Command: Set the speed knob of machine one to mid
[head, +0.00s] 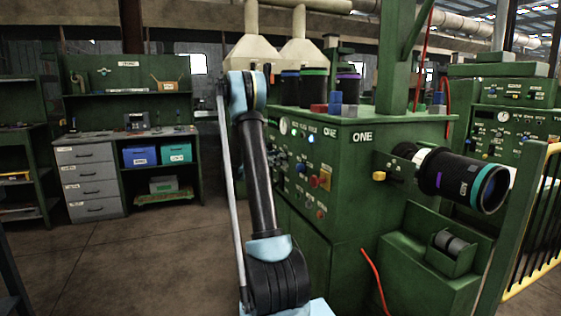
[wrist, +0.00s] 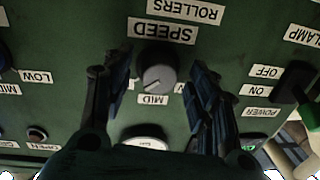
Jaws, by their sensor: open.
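The speed knob (wrist: 158,76) is a round grey dial on a dark green panel in the wrist view. The picture is upside down, with the SPEED label above the knob and the MID label (wrist: 153,99) just below it. I cannot clearly tell where its pointer aims. My gripper (wrist: 160,68) is open, with one dark finger on each side of the knob and gaps between them and it. Machine one (head: 335,190) is the green cabinet marked ONE in the head view. My arm hides part of its panel, and my gripper does not show there.
A round white gauge (wrist: 145,131) lies partly behind my gripper. In the head view, a workbench (head: 150,133) stands left, with open floor before it.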

